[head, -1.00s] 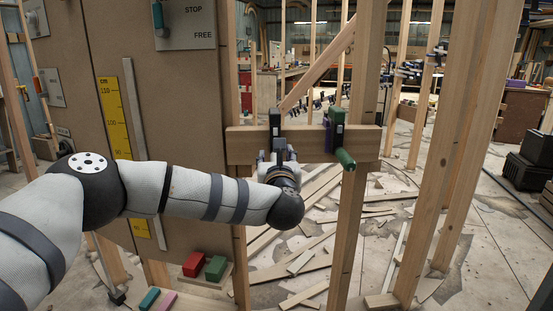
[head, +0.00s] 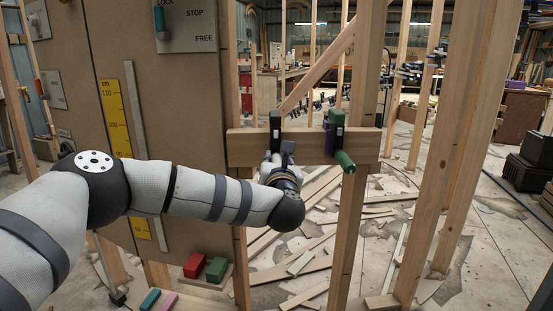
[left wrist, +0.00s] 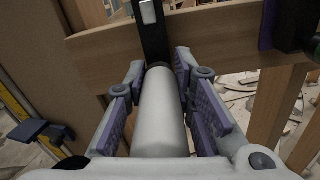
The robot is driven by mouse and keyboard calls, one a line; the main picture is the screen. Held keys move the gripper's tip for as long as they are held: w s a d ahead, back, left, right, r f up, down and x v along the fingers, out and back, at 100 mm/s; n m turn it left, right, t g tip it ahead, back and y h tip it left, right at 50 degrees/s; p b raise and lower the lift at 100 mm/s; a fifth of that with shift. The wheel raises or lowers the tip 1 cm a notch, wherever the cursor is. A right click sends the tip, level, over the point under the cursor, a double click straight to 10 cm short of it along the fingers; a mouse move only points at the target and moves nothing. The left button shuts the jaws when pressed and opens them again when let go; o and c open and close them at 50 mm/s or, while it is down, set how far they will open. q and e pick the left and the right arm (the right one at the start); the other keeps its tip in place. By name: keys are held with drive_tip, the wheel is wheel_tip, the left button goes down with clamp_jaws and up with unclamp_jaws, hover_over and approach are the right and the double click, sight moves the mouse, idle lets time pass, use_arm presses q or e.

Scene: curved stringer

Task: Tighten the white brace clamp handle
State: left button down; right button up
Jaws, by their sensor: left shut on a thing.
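The brace clamp (head: 276,122) is a dark upright bar on a horizontal wooden brace (head: 252,148). In the left wrist view its black bar (left wrist: 153,35) stands at top centre, and the thick white clamp handle (left wrist: 162,115) runs from it toward the camera. My left gripper (head: 279,160) is at this clamp, and its purple-padded fingers (left wrist: 162,75) are shut on the white handle from both sides. In the head view the gripper hides the handle. My right gripper is not in view.
A second clamp with a green handle (head: 344,161) is on the brace to the right, beside an upright stud (head: 353,225). A brown panel (head: 185,115) stands left, behind my left arm. Loose planks (head: 300,262) litter the floor.

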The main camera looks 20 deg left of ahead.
use_arm(q)
drive_tip(key=m, duration=0.4)
drive_tip(key=shift+r+m+p, duration=0.1)
drive_tip(key=shift+m+p, duration=0.2)
drive_tip(key=shift+p, duration=0.1)
drive_tip(key=m, duration=0.3)
drive_tip(key=shift+d+m+p, duration=0.1)
drive_tip(key=shift+m+p, duration=0.2)
drive_tip(key=m, duration=0.4)
drive_tip(key=shift+m+p, duration=0.3)
drive_tip(key=shift+p, duration=0.05)
drive_tip(key=m, duration=0.4)
drive_tip(key=shift+f+m, duration=0.25)
drive_tip(key=shift+m, duration=0.05)
drive_tip(key=m, duration=0.4)
drive_tip(key=shift+p, duration=0.35)
drive_tip(key=m, duration=0.4)
drive_tip(key=shift+f, duration=0.1)
drive_tip(key=m, duration=0.4)
drive_tip(key=shift+m, duration=0.3)
drive_tip(key=shift+a+m, duration=0.2)
drive_tip(key=shift+m, duration=1.6)
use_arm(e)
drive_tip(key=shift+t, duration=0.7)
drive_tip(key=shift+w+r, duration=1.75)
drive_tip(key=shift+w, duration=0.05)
